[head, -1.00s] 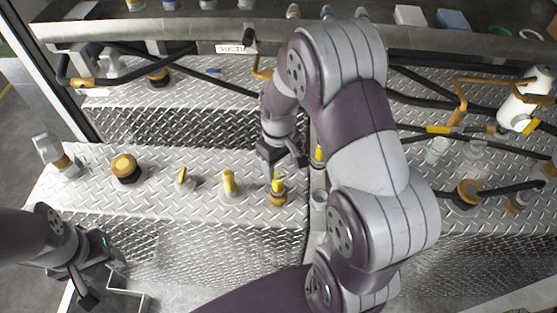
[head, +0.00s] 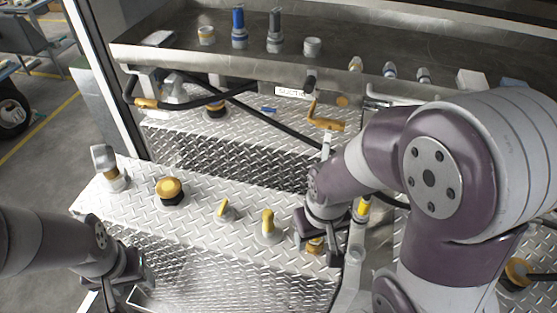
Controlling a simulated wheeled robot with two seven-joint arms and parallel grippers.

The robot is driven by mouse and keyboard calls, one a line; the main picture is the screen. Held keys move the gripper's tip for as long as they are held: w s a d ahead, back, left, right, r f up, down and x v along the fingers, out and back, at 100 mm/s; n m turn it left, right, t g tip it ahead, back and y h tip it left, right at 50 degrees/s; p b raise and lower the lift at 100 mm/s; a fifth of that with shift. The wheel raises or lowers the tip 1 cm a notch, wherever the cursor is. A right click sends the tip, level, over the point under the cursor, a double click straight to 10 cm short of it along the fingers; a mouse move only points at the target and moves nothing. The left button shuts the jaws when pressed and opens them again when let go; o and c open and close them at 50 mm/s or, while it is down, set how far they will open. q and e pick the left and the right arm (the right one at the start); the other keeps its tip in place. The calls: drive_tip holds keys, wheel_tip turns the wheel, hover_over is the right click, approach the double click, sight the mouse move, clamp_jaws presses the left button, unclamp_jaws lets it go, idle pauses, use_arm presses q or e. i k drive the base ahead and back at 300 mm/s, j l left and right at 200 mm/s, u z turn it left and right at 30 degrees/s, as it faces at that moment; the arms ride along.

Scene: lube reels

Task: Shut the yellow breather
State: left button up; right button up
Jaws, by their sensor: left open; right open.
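Several yellow-topped fittings stand in a row on the diamond-plate step. From left to right they are a round yellow cap on a black base (head: 170,188), a small tilted yellow lever (head: 223,208), an upright yellow handle (head: 268,221) and a yellow-and-brass fitting (head: 315,246). I cannot tell which one is the breather. My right gripper (head: 318,236) is open and points down at the yellow-and-brass fitting, hiding its upper part. I cannot tell whether they touch. My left gripper (head: 132,274) is open and empty, low at the left in front of the step.
Another yellow-topped fitting (head: 362,208) stands just right of my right gripper, beside a grey pipe. A grey-and-brass fitting (head: 108,168) stands at the step's left end. Black hoses (head: 255,112) and a yellow bent handle (head: 325,120) lie behind. A metal trough (head: 350,62) runs along the back.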

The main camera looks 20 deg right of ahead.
sight(223, 211)
drive_tip(key=i+j+z, duration=0.2)
drive_tip(key=z, duration=0.3)
drive_tip(key=i+j+z, duration=0.15)
drive_tip(key=j+z, duration=0.35)
